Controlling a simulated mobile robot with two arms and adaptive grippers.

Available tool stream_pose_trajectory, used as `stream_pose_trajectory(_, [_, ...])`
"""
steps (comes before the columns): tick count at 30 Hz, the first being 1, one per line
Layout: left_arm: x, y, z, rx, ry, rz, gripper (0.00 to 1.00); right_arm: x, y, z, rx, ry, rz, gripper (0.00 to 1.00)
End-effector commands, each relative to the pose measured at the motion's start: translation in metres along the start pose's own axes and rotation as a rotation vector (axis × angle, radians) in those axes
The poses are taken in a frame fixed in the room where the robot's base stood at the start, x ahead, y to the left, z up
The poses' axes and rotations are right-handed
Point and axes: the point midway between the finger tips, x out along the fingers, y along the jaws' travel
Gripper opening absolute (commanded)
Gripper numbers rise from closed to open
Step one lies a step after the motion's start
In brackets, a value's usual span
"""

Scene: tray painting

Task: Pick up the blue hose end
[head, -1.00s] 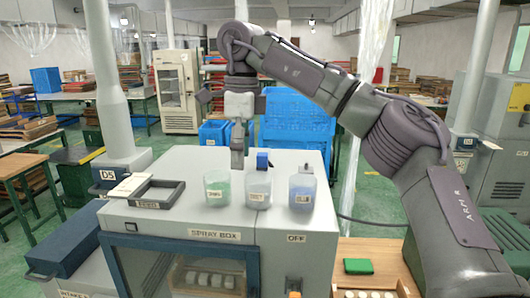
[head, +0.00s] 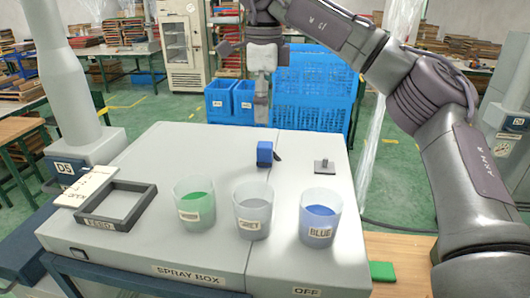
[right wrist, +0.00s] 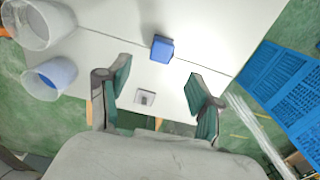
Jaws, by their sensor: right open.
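The blue hose end (head: 264,154) is a small blue block with a dark piece at its side. It sits on the top of the spray box (head: 212,145), behind the cups. It also shows in the right wrist view (right wrist: 161,48), ahead of the fingers. My right gripper (head: 262,108) hangs above and behind the block in the head view, with its fingers pointing down. In the right wrist view my right gripper (right wrist: 158,82) has its two green-padded fingers wide apart, with nothing between them. My left gripper is not in view.
Green (head: 195,212), grey (head: 252,218) and blue (head: 320,222) cups stand along the box front. A dark tray frame (head: 118,205) lies at left. A small grey plate with a peg (head: 323,168) is right of the hose end. Blue crates (head: 312,95) stand behind.

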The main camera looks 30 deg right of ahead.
Motion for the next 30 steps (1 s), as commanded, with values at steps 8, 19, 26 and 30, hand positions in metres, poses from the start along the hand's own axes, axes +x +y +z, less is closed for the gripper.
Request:
stream_pose_trajectory(8, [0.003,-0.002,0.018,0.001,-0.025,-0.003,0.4,0.046,0.0,-0.001,0.002,0.002,0.002,0.65])
stream_pose_trajectory(19, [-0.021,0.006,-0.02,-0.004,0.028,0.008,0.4,0.082,0.003,-0.001,0.003,0.003,0.002,0.65])
stream_pose_trajectory(26, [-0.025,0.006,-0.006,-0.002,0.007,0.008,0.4,0.102,0.003,0.0,0.003,-0.001,0.0,0.65])
stream_pose_trajectory(30, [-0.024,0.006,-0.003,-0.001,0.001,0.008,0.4,0.103,0.003,0.0,0.003,-0.001,0.0,0.65])
